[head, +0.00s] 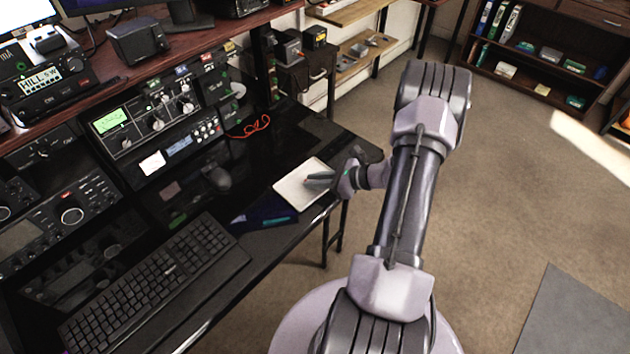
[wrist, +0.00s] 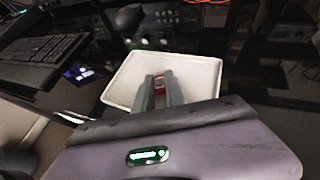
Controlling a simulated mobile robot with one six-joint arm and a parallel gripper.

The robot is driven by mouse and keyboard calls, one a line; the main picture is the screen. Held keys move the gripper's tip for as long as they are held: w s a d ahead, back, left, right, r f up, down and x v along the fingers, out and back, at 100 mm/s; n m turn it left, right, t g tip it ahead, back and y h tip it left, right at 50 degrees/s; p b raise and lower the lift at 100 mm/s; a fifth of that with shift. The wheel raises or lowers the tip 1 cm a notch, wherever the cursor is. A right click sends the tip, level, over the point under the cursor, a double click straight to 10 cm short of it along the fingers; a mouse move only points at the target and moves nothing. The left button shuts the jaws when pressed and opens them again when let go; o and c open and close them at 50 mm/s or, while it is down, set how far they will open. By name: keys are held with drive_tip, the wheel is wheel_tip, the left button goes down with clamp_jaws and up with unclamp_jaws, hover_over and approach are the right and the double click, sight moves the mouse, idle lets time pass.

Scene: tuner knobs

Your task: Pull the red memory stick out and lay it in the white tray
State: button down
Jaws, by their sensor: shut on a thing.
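My gripper (head: 322,181) is over the white tray (head: 290,194) on the black desk, at the desk's right end. In the wrist view my gripper (wrist: 160,80) has its grey fingers shut on the red memory stick (wrist: 159,87), which shows as a small red patch between them. The fingers point into the white tray (wrist: 118,92). The fingers hide much of the stick, and I cannot tell whether it touches the tray floor.
A black keyboard (head: 150,288) lies on the desk to the left. A radio unit with a green display (head: 110,121) stands behind it, and an orange cable (head: 256,125) lies farther back. The desk edge runs close beside the tray.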

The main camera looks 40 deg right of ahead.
drive_tip(key=shift+s+a+f, duration=0.15)
drive_tip(key=shift+a+f, duration=0.05)
drive_tip(key=shift+f, duration=0.2)
drive_tip(key=c, duration=1.5)
unclamp_jaws()
drive_tip(key=shift+c, duration=0.2)
drive_tip(key=shift+d+r+p, duration=0.15)
drive_tip(key=shift+r+p, duration=0.8)
drive_tip(key=shift+r, duration=0.6)
drive_tip(key=o, duration=0.5)
drive_tip(key=shift+o, duration=0.2)
drive_tip(key=shift+w, duration=0.2)
drive_tip(key=p+v, duration=0.5)
drive_tip(key=v, duration=1.2)
drive_tip(key=shift+s+r, duration=0.15)
drive_tip(key=shift+s, duration=0.05)
drive_tip(key=shift+d, duration=0.1)
